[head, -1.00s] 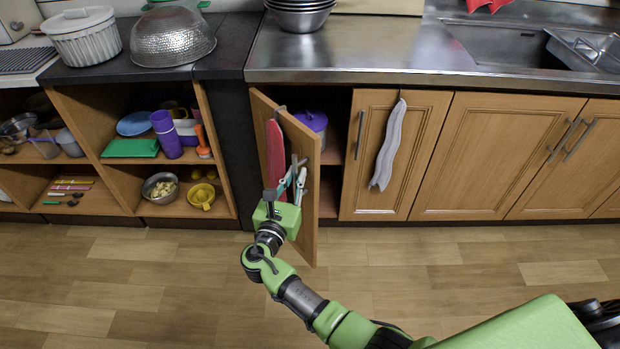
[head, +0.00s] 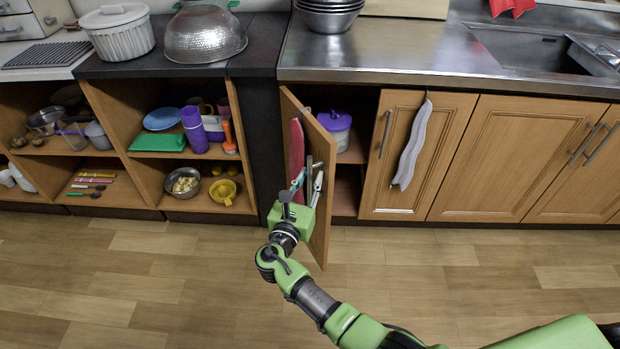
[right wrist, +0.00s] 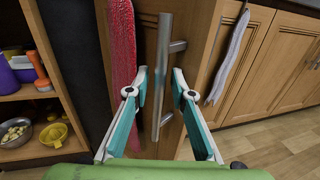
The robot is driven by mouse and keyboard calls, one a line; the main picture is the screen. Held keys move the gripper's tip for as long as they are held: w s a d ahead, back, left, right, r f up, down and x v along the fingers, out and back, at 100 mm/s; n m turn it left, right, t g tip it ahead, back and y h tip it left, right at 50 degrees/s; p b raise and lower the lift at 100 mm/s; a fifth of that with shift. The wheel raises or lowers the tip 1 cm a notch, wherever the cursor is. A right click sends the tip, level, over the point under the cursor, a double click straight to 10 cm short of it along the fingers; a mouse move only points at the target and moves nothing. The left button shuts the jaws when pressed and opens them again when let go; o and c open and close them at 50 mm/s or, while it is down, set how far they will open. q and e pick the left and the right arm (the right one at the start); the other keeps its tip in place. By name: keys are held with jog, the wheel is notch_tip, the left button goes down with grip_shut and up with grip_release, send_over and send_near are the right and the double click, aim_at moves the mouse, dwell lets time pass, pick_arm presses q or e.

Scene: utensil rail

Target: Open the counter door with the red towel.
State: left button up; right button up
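The counter door with the red towel (head: 320,205) is wooden and stands partly open, swung out from the counter. The red towel (head: 297,150) hangs over it; it also shows in the right wrist view (right wrist: 122,50). The door's metal bar handle (right wrist: 163,75) is upright. My right gripper (head: 308,181) is at the door's outer face, beside the towel. In the right wrist view its fingers (right wrist: 159,82) are apart, one on each side of the handle; I cannot tell whether either touches it. My left gripper is not in view.
A purple-lidded pot (head: 335,122) stands inside the opened cabinet. The neighbouring door (head: 450,150) is closed, with a white towel (head: 412,145) over it. Open shelves (head: 112,180) with bowls and cups are on the left. The wooden floor (head: 130,285) in front is clear.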

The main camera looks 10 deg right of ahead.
jog(key=v, duration=1.2)
